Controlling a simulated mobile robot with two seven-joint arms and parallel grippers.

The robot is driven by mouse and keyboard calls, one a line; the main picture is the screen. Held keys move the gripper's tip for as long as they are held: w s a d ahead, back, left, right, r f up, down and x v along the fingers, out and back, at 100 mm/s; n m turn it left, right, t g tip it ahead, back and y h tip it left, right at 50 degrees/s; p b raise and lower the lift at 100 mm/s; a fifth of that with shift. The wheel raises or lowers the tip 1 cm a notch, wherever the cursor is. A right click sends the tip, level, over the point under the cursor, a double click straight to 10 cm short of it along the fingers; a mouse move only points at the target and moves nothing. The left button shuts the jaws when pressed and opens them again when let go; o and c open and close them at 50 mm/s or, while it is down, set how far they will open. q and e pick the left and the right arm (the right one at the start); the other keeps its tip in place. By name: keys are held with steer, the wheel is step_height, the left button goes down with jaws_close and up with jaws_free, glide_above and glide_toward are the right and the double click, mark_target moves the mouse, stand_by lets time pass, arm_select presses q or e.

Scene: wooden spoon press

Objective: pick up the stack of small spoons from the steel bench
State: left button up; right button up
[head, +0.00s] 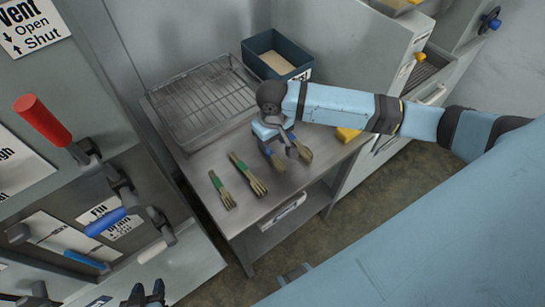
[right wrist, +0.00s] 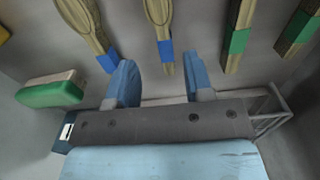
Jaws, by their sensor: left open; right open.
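My right gripper (head: 287,143) is open over the steel bench (head: 262,208). In the right wrist view its two blue fingers (right wrist: 161,84) stand apart with nothing between them. A stack of wooden spoons with a blue band (right wrist: 164,28) lies just ahead of the gap, its band near the fingertips. A second blue-banded spoon stack (right wrist: 80,20), with a seemingly wider bowl, lies to its left. In the head view the right gripper partly hides these stacks. My left gripper (head: 147,293) is open at the bottom edge, away from the bench, and partly cut off.
Two green-banded wooden bundles (head: 222,191) (head: 248,175) lie left of the right gripper. A wire rack tray (head: 205,100) and a blue bin (head: 262,43) stand behind.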

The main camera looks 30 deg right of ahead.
mark_target(272, 154)
steer(key=f, duration=0.6)
steer(key=shift+s+a, duration=0.1)
steer(key=shift+a, duration=0.15)
steer(key=shift+r, duration=0.1)
jaws_close()
